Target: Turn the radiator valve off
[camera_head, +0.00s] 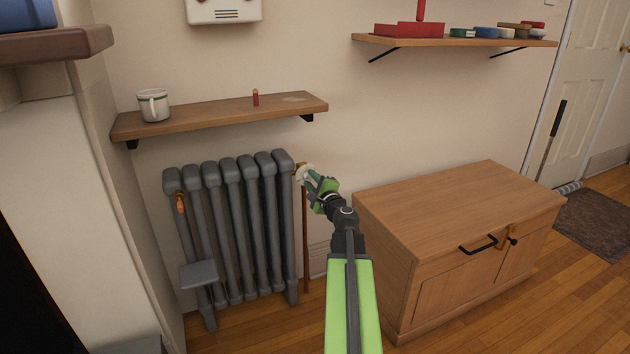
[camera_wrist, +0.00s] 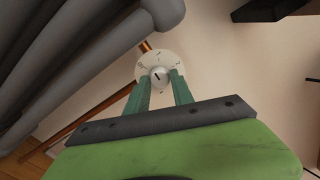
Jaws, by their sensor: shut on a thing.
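The radiator valve (camera_head: 303,172) is a pale knob at the upper right end of the grey radiator (camera_head: 238,225), on a copper pipe (camera_head: 305,235). In the wrist view the valve (camera_wrist: 160,68) shows a round white dial with small marks and a central knob with a dark line. My gripper (camera_head: 312,181) reaches the valve from the right. In the wrist view its two green fingers (camera_wrist: 160,82) are shut on the central knob, one on each side. The dial's marks are too small to read.
A wooden shelf (camera_head: 220,114) with a white mug (camera_head: 153,105) and a small reddish cylinder (camera_head: 255,97) is above the radiator. A wooden cabinet (camera_head: 450,225) stands close on the right of my arm. Another shelf (camera_head: 455,41) holds several items at upper right.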

